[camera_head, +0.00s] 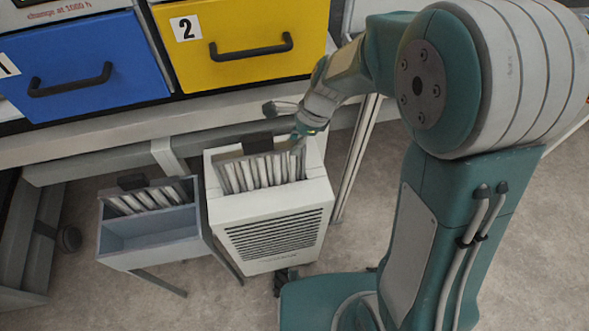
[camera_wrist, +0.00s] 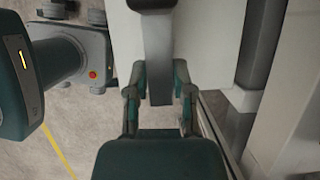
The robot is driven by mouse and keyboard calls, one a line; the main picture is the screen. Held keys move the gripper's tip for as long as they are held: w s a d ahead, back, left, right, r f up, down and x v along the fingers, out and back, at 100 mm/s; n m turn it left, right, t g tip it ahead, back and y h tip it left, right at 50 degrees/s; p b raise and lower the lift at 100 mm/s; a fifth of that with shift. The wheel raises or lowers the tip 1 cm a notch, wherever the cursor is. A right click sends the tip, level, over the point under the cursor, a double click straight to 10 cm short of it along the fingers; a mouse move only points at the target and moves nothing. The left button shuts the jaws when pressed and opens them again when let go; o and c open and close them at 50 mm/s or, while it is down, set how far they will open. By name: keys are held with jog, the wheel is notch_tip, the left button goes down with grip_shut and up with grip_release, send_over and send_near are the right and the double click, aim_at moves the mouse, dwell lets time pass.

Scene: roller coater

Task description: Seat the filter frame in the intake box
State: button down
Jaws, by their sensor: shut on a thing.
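The white intake box (camera_head: 275,240) stands on the floor below the drawers, with louvres on its front and an opening on top. A filter frame (camera_head: 262,172) with pale pleats and a dark tab shows in that opening, its upper part above the front rim. How deep it sits is hidden. My gripper (camera_head: 303,130) is at the frame's upper right corner. In the wrist view my gripper (camera_wrist: 160,90) is shut on a grey bar-like part of the filter frame (camera_wrist: 159,70), over the pale box. The contact is partly hidden in the head view.
A blue-grey bin (camera_head: 150,240) on a stand, left of the box, holds another pleated filter (camera_head: 147,197). A blue drawer (camera_head: 80,70) and a yellow drawer (camera_head: 240,40) sit above the bench edge behind. A bench leg (camera_head: 357,155) stands right of the box.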

aim_at(296, 171)
jog(key=f, duration=0.7)
jog(key=shift+d+f, duration=0.2)
jog(key=shift+d, duration=0.1)
jog(key=shift+a+f, duration=0.1)
jog(key=shift+f, duration=2.3)
jog(key=shift+c, duration=2.4)
grip_release()
jog(key=s+v, duration=0.1)
jog(key=v, duration=1.1)
jog(key=shift+w+r, duration=0.15)
jog(key=shift+w, duration=0.3)
jog(key=s+d+r+n+t+h, duration=0.2)
jog(key=s+d+r+n+t, duration=0.1)
jog(key=s+d+r+n, duration=0.2)
jog(key=s+d+r+n+t+h, duration=0.2)
jog(key=s+d+r+n, duration=0.4)
jog(key=s+r+n, duration=0.4)
notch_tip(296, 171, up, 3)
jog(key=shift+s+d+t, duration=0.15)
jog(key=shift+s+t, duration=0.65)
jog(key=shift+s, duration=0.25)
